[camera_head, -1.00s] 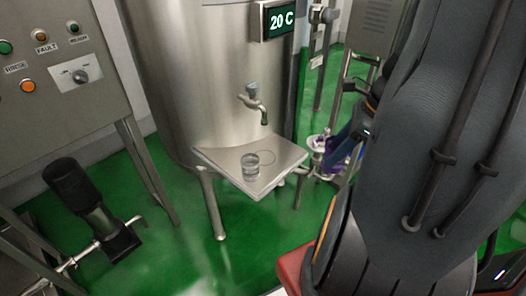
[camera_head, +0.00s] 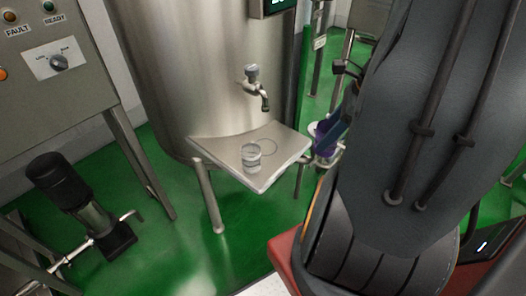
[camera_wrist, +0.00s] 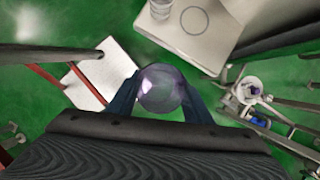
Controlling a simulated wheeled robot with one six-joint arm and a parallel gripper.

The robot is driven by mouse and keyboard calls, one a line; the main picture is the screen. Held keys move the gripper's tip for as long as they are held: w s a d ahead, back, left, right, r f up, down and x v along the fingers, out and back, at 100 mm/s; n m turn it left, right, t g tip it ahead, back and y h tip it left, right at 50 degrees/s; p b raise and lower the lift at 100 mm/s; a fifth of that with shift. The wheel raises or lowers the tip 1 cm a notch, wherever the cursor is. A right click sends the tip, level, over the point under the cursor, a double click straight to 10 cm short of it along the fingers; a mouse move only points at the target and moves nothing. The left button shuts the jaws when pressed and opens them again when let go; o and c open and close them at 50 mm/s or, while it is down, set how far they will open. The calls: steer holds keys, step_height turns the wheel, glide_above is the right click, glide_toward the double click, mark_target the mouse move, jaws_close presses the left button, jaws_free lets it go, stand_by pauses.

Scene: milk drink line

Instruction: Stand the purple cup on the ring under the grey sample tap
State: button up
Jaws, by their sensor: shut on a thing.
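The purple cup (camera_wrist: 162,88) is between the two fingers of my gripper (camera_wrist: 160,98) in the wrist view, seen from above. My gripper is shut on it. In the head view the purple cup (camera_head: 319,133) shows only in part beside my arm, right of the steel shelf (camera_head: 277,165). The grey sample tap (camera_head: 258,88) sticks out of the tank above the shelf. The ring (camera_head: 267,147) is a thin dark circle on the shelf, below the tap, and it is empty. It also shows in the wrist view (camera_wrist: 194,20), ahead of the cup.
A clear glass (camera_head: 251,157) stands on the shelf, left of and nearer than the ring. The steel tank (camera_head: 180,70) rises behind the shelf. A control panel (camera_head: 50,75) and a dark pump (camera_head: 75,200) are at left.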

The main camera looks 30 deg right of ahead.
steer(key=f+b, duration=0.1)
steer(key=f, duration=0.1)
steer(key=w+f+b, duration=0.1)
steer(key=f+b, duration=0.1)
steer(key=w+f+b, duration=0.1)
steer(key=f+b, duration=0.1)
steer(key=shift+f, duration=0.1)
steer(key=w+a+p, duration=0.2)
steer(key=w+a, duration=0.1)
steer(key=w, duration=0.6)
steer(key=w+a+p, duration=0.1)
steer(key=w+a, duration=0.3)
steer(key=w, duration=0.5)
glide_above(265, 147)
steer(key=f, duration=0.6)
steer(key=shift+s+f+p, duration=0.25)
steer(key=shift+f+p, duration=0.05)
steer(key=shift+w+f, duration=0.15)
steer(key=shift+w, duration=0.05)
